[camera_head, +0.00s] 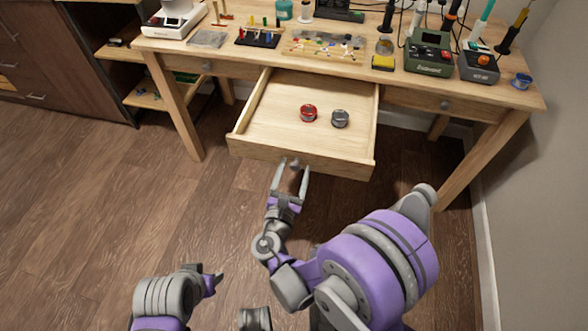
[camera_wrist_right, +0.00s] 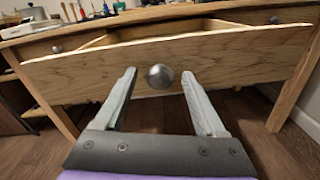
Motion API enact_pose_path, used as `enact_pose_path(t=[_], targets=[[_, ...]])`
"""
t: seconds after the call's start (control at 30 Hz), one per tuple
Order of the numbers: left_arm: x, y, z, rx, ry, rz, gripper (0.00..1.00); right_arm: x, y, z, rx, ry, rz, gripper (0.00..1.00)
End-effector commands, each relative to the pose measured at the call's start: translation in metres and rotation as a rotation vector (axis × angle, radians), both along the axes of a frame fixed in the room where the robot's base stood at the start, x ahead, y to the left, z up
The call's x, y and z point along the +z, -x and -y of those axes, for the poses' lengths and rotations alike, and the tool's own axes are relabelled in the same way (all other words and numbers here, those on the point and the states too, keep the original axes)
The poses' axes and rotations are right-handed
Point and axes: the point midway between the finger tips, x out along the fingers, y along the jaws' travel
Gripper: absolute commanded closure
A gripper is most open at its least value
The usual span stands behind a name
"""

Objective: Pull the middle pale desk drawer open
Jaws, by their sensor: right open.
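The middle pale drawer (camera_head: 300,150) stands pulled out from the desk, with two small spools inside, one red (camera_head: 308,113) and one dark grey (camera_head: 340,118). Its front (camera_wrist_right: 220,50) fills much of the right wrist view, with a round grey knob (camera_wrist_right: 160,76) in the middle. My right gripper (camera_head: 290,168) is open in front of the drawer front. In the right wrist view its fingers (camera_wrist_right: 160,88) are spread to either side of the knob, with gaps between. My left gripper (camera_head: 218,280) is low at the left, away from the desk; its jaw state is unclear.
The desk (camera_head: 225,60) has closed drawers either side, with knobs at left (camera_head: 207,67) and right (camera_head: 445,104). A soldering station (camera_head: 428,55), a yellow sponge (camera_head: 383,62) and small tools crowd its top. A dark cabinet (camera_head: 70,55) stands left. The wooden floor (camera_head: 90,200) is clear.

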Motion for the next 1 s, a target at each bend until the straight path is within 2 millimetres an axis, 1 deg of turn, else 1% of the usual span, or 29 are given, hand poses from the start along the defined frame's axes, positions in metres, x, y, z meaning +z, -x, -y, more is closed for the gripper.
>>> enact_pose_path(t=[0.17,0.4,0.53,0.7,1.0], targets=[[0.003,0.000,0.000,0.000,0.000,0.001,0.50,0.001,0.024,-0.009,0.004,-0.002,0.001,0.28],[0.007,0.001,0.000,0.000,0.000,0.002,0.50,0.001,0.071,-0.024,0.004,-0.002,0.001,0.28],[0.008,0.001,0.000,0.000,0.000,0.002,0.50,0.000,0.089,-0.030,0.004,-0.001,0.000,0.28],[0.008,0.001,0.000,0.000,0.000,0.002,0.50,0.000,0.099,-0.033,0.002,0.000,-0.001,0.28],[0.008,0.001,0.000,0.000,0.000,0.002,0.50,0.000,0.100,-0.033,0.000,0.000,0.000,0.28]])
